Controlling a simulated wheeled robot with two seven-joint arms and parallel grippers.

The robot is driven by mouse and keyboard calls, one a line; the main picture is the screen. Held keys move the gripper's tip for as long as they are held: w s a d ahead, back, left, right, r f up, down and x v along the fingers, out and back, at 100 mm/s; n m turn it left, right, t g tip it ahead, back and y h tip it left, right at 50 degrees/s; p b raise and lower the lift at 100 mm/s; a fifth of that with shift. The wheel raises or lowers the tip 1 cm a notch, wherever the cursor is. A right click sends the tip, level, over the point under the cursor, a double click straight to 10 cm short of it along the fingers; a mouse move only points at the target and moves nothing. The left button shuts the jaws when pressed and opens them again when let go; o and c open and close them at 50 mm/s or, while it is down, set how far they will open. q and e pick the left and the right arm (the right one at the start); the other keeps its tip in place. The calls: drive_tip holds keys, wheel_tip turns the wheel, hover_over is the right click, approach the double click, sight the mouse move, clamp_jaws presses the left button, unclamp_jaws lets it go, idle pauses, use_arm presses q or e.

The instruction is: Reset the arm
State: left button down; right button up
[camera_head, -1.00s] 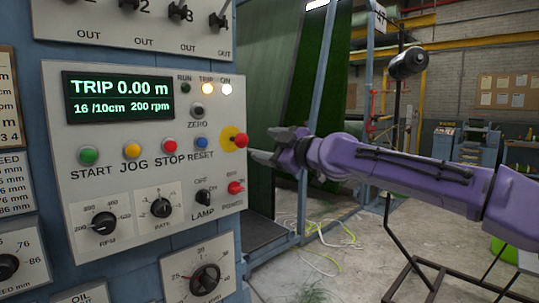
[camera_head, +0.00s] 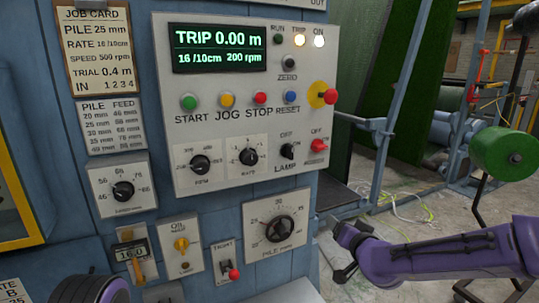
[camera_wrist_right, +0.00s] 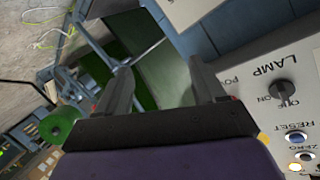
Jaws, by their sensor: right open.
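My right arm comes in from the lower right of the head view. Its right gripper (camera_head: 340,250) is apart from the panel, below and right of the control plate (camera_head: 183,150). In the right wrist view the right gripper (camera_wrist_right: 160,68) is open with nothing between its fingers. Part of my purple left arm (camera_head: 95,290) shows at the bottom left of the head view; its gripper is out of frame. The display (camera_head: 218,48) reads TRIP 0.00 m, and the TRIP and ON lamps are lit.
The blue machine front carries a row of buttons, several knobs, a red mushroom button (camera_head: 329,96) and a toggle switch (camera_head: 233,273). A green roller (camera_head: 500,153) stands at the right. Cables lie on the floor behind my right arm.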

drive_tip(key=s+d+f+m+g+h, duration=0.2)
drive_tip(key=s+f+g, duration=0.1)
drive_tip(key=s+f, duration=0.8)
drive_tip(key=s+d+f+m+g+h, duration=0.1)
drive_tip(key=s+d+f+m+g, duration=0.15)
drive_tip(key=s+f, duration=0.9)
drive_tip(key=s+d+f+n+g, duration=0.1)
drive_tip(key=s+d+f+g, duration=0.1)
drive_tip(key=s+f, duration=0.5)
drive_tip(key=s+d+f+n+g+h, duration=0.1)
drive_tip(key=s+d+f+g, duration=0.2)
drive_tip(key=s+f, duration=0.4)
drive_tip(key=s+g, duration=0.1)
drive_tip(key=s, duration=0.6)
drive_tip(key=shift+s+d+h, duration=0.3)
drive_tip(key=shift+s, duration=0.05)
drive_tip(key=shift+f+n, duration=0.1)
drive_tip(key=shift+n, duration=0.15)
